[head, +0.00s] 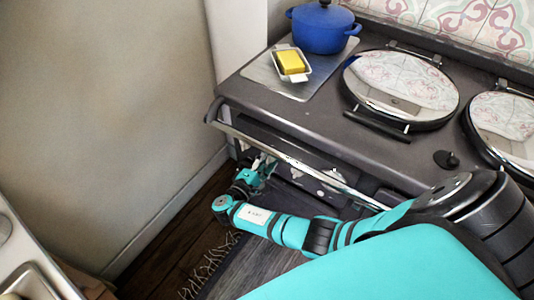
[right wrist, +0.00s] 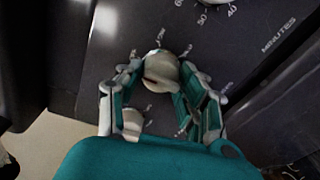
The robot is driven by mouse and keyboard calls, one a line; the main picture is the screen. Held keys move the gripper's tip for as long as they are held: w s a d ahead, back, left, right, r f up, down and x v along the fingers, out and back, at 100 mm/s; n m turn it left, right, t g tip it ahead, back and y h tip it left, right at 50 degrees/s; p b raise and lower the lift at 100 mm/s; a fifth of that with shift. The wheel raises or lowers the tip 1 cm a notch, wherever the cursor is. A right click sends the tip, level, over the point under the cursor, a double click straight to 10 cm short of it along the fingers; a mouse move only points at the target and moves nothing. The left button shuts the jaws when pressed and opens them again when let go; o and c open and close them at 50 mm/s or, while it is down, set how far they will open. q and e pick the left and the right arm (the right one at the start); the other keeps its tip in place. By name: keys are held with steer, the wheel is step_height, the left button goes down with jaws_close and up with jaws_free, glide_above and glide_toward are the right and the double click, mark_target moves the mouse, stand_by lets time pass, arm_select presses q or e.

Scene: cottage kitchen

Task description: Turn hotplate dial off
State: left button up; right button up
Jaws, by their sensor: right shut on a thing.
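The hotplate dial (right wrist: 160,68) is a small, pale round knob with a dark slot, on the dark grey front panel of the stove in the right wrist view. Small white markings surround it. My right gripper (right wrist: 163,72) has its teal and grey fingers on both sides of the dial and is shut on it. In the head view my right gripper (head: 256,172) is at the stove's front, below the metal rail, and the dial is hidden there. I cannot read the dial's setting. My left gripper is not in view.
A timer scale (right wrist: 215,8) marked in minutes is at the top of the panel. A second pale knob (right wrist: 131,124) sits below the held dial. A metal rail (head: 290,157) runs along the stove front. A blue pot (head: 322,27), a yellow block (head: 291,61) and round lids (head: 402,84) are on top.

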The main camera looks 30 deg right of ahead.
steer(key=o, duration=1.1)
steer(key=shift+o, duration=0.2)
steer(key=shift+a, duration=0.1)
steer(key=v, duration=1.1)
steer(key=shift+s+a, duration=0.15)
steer(key=shift+a, duration=0.25)
